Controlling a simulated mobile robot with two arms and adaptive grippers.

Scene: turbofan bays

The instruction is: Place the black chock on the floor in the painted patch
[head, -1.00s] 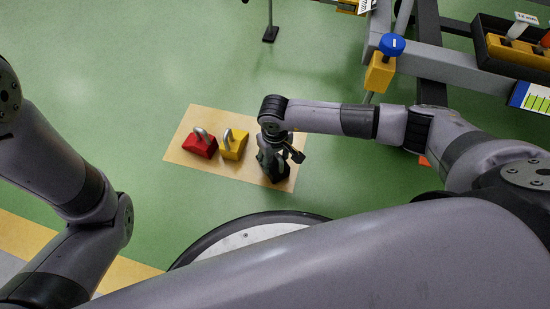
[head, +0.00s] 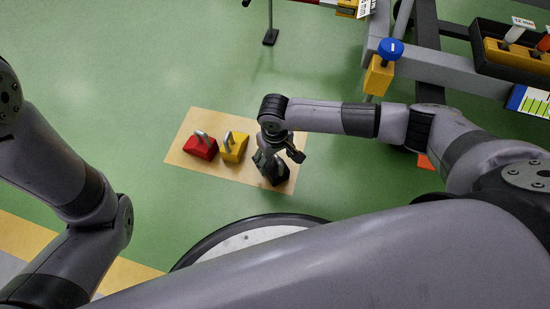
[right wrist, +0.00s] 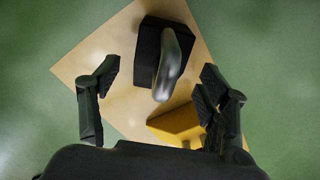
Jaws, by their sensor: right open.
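The black chock (head: 279,174) is on the tan painted patch (head: 217,178), at its right end in the head view, partly hidden by my right gripper (head: 267,158). In the right wrist view the black chock (right wrist: 150,48) shows with its metal handle (right wrist: 173,62) between and beyond the two spread fingers of my right gripper (right wrist: 157,84). The fingers are apart from the handle there. A yellow chock (head: 232,149) and a red chock (head: 200,149) stand on the same patch to the left. My left gripper is out of view.
The yellow chock (right wrist: 178,124) is close to one right finger in the wrist view. A grey frame (head: 450,72) with a yellow block and blue knob (head: 380,74) stands at upper right. Green floor (head: 120,110) lies clear around the patch.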

